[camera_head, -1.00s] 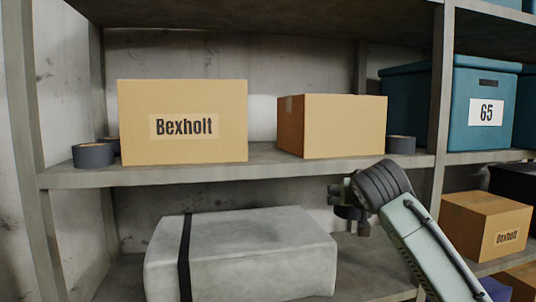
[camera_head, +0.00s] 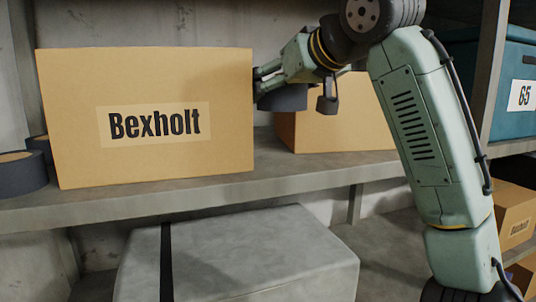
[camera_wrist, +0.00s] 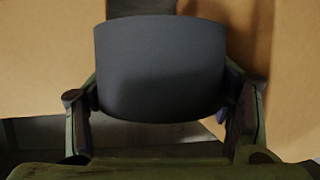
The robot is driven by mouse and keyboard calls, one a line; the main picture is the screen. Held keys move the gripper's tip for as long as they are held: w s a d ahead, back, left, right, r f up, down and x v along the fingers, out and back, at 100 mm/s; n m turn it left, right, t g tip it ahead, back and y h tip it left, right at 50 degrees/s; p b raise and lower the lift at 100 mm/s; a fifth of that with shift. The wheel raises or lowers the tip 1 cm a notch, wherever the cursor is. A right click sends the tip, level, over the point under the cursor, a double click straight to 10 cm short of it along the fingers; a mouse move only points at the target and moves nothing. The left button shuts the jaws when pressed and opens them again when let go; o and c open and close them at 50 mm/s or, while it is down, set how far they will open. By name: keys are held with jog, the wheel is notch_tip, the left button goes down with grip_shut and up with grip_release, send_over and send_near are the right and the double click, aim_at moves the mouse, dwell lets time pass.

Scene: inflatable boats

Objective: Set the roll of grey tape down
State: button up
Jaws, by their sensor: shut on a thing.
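My gripper (camera_head: 272,82) is shut on a roll of grey tape (camera_head: 284,98) and holds it level with the gap between two cardboard boxes. In the wrist view the roll (camera_wrist: 160,68) fills the middle, with a finger on each side. In the head view shelf shows below the roll, and it looks raised above the board. Its left edge is close to the Bexholt box (camera_head: 150,160); I cannot tell whether they touch. The shelf board (camera_head: 225,190) runs under both boxes. Another dark grey tape roll (camera_head: 22,175) stands at the far left.
The second cardboard box (camera_head: 345,133) is further back, partly behind my arm. One more roll (camera_head: 40,146) shows behind the Bexholt box's left edge. A teal bin (camera_head: 503,70) is at the right; a grey strapped case (camera_head: 250,255) lies below. Bare shelf shows between the boxes.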

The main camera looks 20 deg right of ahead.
jog(key=shift+w+f, duration=0.15)
send_over(279, 160)
notch_tip(279, 160, down, 4)
jog(key=shift+f+p, duration=0.1)
jog(key=shift+p, duration=0.2)
jog(key=shift+a+f+p, duration=0.1)
jog(key=shift+f+p, duration=0.3)
jog(key=shift+f, duration=2.25)
jog(key=o, duration=0.8)
jog(key=shift+f, duration=0.15)
jog(key=shift+o, duration=1)
jog(key=shift+r, duration=0.2)
jog(key=b+v, duration=0.3)
jog(key=v, duration=0.9)
jog(key=shift+b, duration=0.35)
